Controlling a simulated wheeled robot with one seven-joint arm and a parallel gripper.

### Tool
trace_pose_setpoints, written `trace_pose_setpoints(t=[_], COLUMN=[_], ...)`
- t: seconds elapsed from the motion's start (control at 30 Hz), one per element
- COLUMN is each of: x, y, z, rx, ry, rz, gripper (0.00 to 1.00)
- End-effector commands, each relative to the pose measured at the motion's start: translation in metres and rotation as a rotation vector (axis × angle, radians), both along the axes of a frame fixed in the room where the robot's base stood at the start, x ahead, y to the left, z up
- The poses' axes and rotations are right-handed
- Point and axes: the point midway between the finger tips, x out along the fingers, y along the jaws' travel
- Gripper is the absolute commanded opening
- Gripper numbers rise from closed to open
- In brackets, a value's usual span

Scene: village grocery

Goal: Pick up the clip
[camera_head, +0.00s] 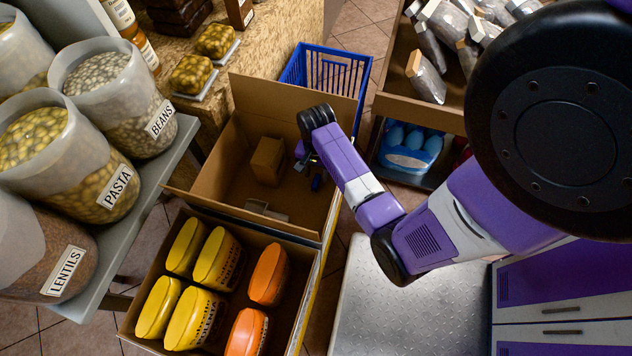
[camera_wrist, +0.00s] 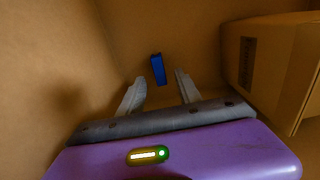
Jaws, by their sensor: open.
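A small blue clip (camera_wrist: 158,69) lies inside the open cardboard box (camera_head: 222,197), against brown cardboard. In the wrist view it appears between and slightly beyond my two fingertips, with clear space on both sides. In the head view a small blue piece that looks like the clip (camera_head: 316,183) shows just beside my gripper (camera_head: 308,164). My gripper reaches down into the box, with its jaws open and nothing held. It also shows in the wrist view (camera_wrist: 160,80). Whether the fingertips are level with the clip is hard to tell.
A small carton (camera_head: 267,161) stands in the box; in the wrist view it is close on the right (camera_wrist: 270,65). Box walls and raised flaps surround my gripper. A box of yellow and orange containers (camera_head: 293,338) adjoins in front. A blue basket (camera_head: 325,72) stands behind.

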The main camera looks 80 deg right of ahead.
Motion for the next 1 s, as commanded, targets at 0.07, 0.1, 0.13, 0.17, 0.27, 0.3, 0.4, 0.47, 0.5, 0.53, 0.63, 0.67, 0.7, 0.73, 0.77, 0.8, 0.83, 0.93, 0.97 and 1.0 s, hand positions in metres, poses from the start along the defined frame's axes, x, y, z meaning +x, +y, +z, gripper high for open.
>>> trace_pose_setpoints(t=[0.07,0.1,0.13,0.17,0.27,0.3,0.4,0.47,0.5,0.53,0.63,0.67,0.7,0.73,0.77,0.8,0.83,0.93,0.97,1.0], x=[-0.001,-0.001,-0.001,-0.001,-0.001,-0.001,0.000,0.000,0.000,0.000,0.000,0.000,0.000,0.000,0.000,0.000,0.000,0.000,0.000,0.000], y=[0.002,0.003,0.004,0.004,0.004,0.004,0.004,0.004,0.004,0.004,0.004,0.004,0.004,0.004,0.004,0.004,0.004,0.004,0.004,0.004], z=[-0.012,-0.019,-0.023,-0.027,-0.039,-0.042,-0.045,-0.045,-0.045,-0.045,-0.045,-0.045,-0.045,-0.045,-0.045,-0.044,-0.045,-0.044,-0.044,-0.044], rx=[0.002,0.003,0.002,0.002,0.001,0.001,0.000,0.000,0.000,0.000,0.000,0.000,0.000,0.000,0.000,0.000,0.000,0.000,0.000,0.000], ry=[0.002,0.003,0.002,0.002,0.001,0.001,0.000,0.000,-0.001,-0.001,-0.001,-0.001,-0.001,-0.001,-0.001,-0.001,-0.001,-0.001,-0.001,-0.001], rz=[0.000,-0.001,-0.001,-0.001,0.000,0.000,0.001,0.001,0.001,0.001,0.001,0.001,0.001,0.001,0.001,0.001,0.001,0.001,0.001,0.001], gripper=[0.41,0.41,0.41,0.41,0.41,0.41,0.41,0.41,0.41,0.41,0.33,0.27,0.19,0.13,0.08,0.00,0.00,0.00,0.00,0.00])
